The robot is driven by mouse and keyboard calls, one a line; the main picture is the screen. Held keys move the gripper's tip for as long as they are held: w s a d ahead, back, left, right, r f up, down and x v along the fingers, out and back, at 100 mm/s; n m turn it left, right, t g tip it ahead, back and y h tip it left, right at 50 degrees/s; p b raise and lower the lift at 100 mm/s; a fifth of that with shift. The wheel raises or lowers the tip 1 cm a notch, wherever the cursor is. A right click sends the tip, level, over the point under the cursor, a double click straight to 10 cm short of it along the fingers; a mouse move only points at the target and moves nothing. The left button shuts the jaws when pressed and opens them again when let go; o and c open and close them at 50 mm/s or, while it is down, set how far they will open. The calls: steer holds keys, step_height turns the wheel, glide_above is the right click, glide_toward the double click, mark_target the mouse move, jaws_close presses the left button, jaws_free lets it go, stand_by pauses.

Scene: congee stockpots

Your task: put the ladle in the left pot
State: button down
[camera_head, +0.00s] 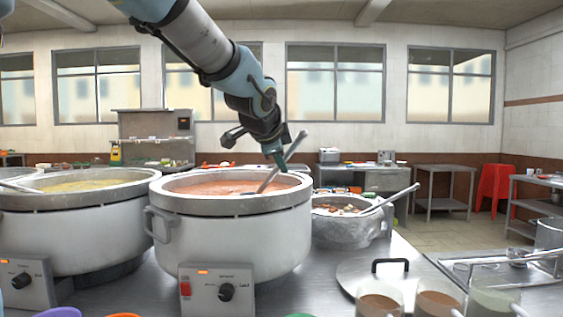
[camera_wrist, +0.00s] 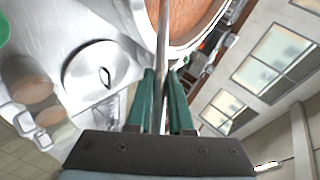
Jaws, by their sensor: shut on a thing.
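A large pot with pale yellow congee (camera_head: 72,235) stands at the left in the head view. A large pot with orange-red congee (camera_head: 235,238) stands right of it; its rim also shows in the wrist view (camera_wrist: 185,48). My gripper (camera_head: 276,162) is above the right side of the orange-red pot. Its green fingers (camera_wrist: 160,90) are shut on the grey handle of a ladle (camera_head: 297,146). The ladle tilts, its upper end to the right and its lower end at the orange-red congee. Its bowl is hidden. In the wrist view the ladle handle (camera_wrist: 163,40) runs between the fingers.
A smaller grey pot (camera_head: 345,230) with chunky food and a handle leaning out stands right of the orange-red pot. A lid (camera_head: 372,278) and several filled cups (camera_head: 437,300) are at the front right. A metal handle (camera_head: 20,187) lies across the far left.

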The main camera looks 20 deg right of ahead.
steer(key=shift+f, duration=0.15)
steer(key=c, duration=0.7)
jaws_free()
steer(key=shift+c, duration=0.2)
steer(key=b+v, duration=0.1)
steer(key=v, duration=1)
steer(key=shift+b, duration=0.3)
steer(key=shift+w, duration=0.15)
